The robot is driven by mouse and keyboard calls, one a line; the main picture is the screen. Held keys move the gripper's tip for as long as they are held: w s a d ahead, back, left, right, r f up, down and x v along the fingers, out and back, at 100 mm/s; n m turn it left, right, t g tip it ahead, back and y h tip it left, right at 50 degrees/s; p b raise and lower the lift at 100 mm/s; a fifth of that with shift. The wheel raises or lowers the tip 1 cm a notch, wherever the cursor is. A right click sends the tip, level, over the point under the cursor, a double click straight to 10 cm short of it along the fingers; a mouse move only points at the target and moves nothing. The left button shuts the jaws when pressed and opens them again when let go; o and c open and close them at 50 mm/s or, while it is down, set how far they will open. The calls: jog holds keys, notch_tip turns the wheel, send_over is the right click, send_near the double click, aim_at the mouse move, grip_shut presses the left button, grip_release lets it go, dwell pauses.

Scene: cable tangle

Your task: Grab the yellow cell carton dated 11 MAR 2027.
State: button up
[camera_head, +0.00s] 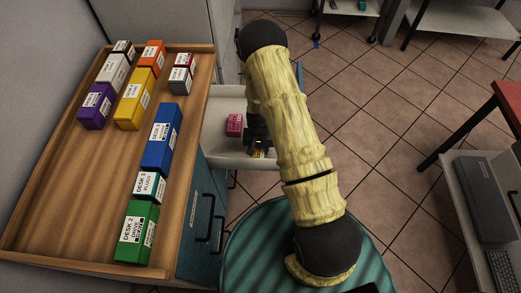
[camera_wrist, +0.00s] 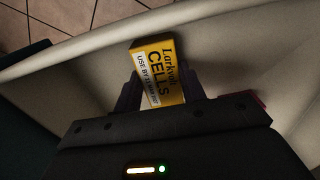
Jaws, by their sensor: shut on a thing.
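In the wrist view my gripper (camera_wrist: 160,100) is shut on a yellow carton (camera_wrist: 168,58). Its face reads "Larkyo... CELLS" with a white strip starting "USE BY"; the date on the strip is too small to read surely. The carton is between the two dark fingers, inside the pale drawer (camera_wrist: 240,50). In the head view my gripper (camera_head: 259,147) is low in the open drawer (camera_head: 225,104), and only a small yellow bit of the carton (camera_head: 260,153) shows. My arm hides part of the drawer.
A pink box (camera_head: 235,125) lies in the drawer left of my gripper. The wooden top (camera_head: 75,190) of the cabinet carries several coloured boxes, including a blue one (camera_head: 161,137) and a green one (camera_head: 136,232). The drawer walls stand close around my gripper.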

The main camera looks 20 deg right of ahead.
aim_at(259, 150)
notch_tip(259, 150, up, 10)
dwell(0.5)
jog(key=shift+f, duration=0.1)
